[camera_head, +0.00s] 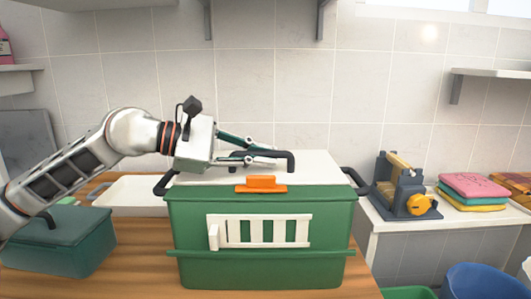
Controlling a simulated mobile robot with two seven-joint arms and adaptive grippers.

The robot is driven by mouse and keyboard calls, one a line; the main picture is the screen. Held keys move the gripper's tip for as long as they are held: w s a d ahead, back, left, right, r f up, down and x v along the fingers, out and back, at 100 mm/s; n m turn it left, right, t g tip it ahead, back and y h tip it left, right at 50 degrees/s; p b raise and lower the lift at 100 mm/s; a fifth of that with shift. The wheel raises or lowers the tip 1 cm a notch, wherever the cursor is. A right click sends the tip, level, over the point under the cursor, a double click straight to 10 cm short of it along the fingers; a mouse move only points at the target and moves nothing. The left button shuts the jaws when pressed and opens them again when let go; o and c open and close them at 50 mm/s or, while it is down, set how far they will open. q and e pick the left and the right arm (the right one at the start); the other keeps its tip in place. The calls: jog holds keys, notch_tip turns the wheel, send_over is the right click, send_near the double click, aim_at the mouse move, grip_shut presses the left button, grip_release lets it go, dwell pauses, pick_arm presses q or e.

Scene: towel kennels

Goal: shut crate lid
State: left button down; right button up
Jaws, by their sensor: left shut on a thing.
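The green crate (262,270) stands on a wooden table and has a white slatted panel (262,231) on its front. Its white lid (325,168) lies across the top and looks about flat; I cannot tell whether its rear edge is fully seated. A black handle (290,161) rises from the lid. An orange latch (261,184) sits at the front rim. My left gripper (272,150) reaches in from the left over the lid and is shut on the black handle. My right gripper is not in view.
A teal lidded box (62,248) and a white tray (132,196) stand on the table (137,262) to the left. A dark device with a yellow knob (403,188) and folded towels (472,190) sit on the right counter. A blue bin (482,283) is below.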

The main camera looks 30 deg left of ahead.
aim_at(248, 154)
pick_arm(q)
jog(key=shift+d+f, duration=0.1)
jog(key=shift+f, duration=0.1)
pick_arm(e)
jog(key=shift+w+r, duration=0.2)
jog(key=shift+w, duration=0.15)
pick_arm(q)
jog(key=c, duration=2.4)
grip_release()
jog(key=shift+o, duration=0.2)
jog(key=shift+v, duration=1.2)
jog(key=shift+s+r, duration=0.2)
jog(key=shift+s, duration=0.3)
jog(key=shift+s+a+r, duration=0.15)
jog(key=shift+s+a, duration=0.15)
jog(key=shift+a, duration=0.25)
jog(key=shift+s+a+r, duration=0.1)
jog(key=shift+s+a, duration=0.15)
jog(key=shift+a, duration=0.25)
jog(key=shift+v, duration=1)
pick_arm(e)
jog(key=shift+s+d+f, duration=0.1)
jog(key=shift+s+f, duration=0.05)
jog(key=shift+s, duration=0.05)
